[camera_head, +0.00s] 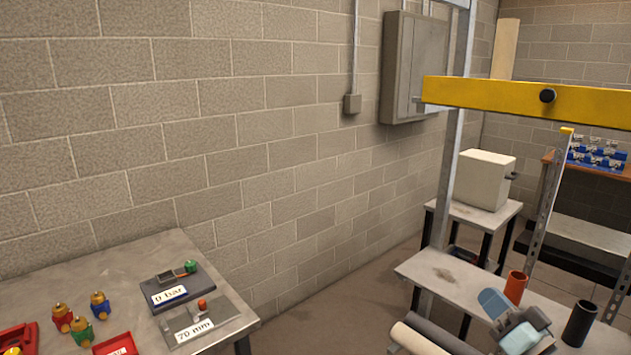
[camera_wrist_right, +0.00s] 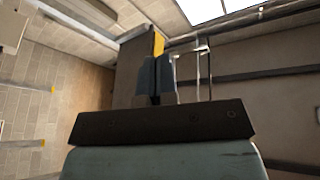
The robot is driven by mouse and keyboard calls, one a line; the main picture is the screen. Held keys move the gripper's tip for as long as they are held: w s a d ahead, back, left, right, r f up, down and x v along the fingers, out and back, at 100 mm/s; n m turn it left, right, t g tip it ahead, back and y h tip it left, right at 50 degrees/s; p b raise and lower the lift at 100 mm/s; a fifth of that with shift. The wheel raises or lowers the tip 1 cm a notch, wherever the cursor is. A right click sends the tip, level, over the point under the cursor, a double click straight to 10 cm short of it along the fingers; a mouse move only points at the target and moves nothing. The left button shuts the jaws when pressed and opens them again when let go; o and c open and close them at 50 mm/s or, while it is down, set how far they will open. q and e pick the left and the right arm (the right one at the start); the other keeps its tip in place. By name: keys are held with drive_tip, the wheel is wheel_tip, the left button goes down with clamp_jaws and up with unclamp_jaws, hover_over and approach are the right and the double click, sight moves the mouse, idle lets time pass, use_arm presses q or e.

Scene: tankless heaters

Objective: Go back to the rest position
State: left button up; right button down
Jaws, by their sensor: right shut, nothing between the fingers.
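My right gripper (camera_head: 514,322) is low at the right of the head view, in front of the grey workbench (camera_head: 445,272). In the right wrist view its two blue-grey fingers (camera_wrist_right: 155,70) are together, with nothing held between them. It appears raised and clear of objects, though its exact height above the bench is hard to tell. My left gripper is not in view.
An orange-red cup (camera_head: 515,287) and a dark cylinder (camera_head: 579,323) stand near my right gripper. A yellow beam (camera_head: 545,98) on metal posts spans above the bench. A table (camera_head: 130,262) with coloured parts and labelled plates is at left.

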drive_tip(key=s+f+n+g+h, duration=0.2)
drive_tip(key=s+f, duration=0.2)
drive_tip(key=f, duration=0.6)
drive_tip(key=s+f+n+g+h, duration=0.1)
drive_tip(key=s+f+n+g, duration=0.2)
drive_tip(key=f, duration=0.7)
drive_tip(key=s+d+f+n+g+h, duration=0.1)
drive_tip(key=s+f+n+g+h, duration=0.3)
drive_tip(key=s+f, duration=1.3)
drive_tip(key=a+r+m+y+p, duration=0.1)
drive_tip(key=a+r+m, duration=0.3)
drive_tip(key=a, duration=0.8)
drive_tip(key=shift+s+a+m+p, duration=0.2)
drive_tip(key=shift+a+m+p, duration=0.2)
drive_tip(key=shift+m+p, duration=0.35)
drive_tip(key=shift+d, duration=0.1)
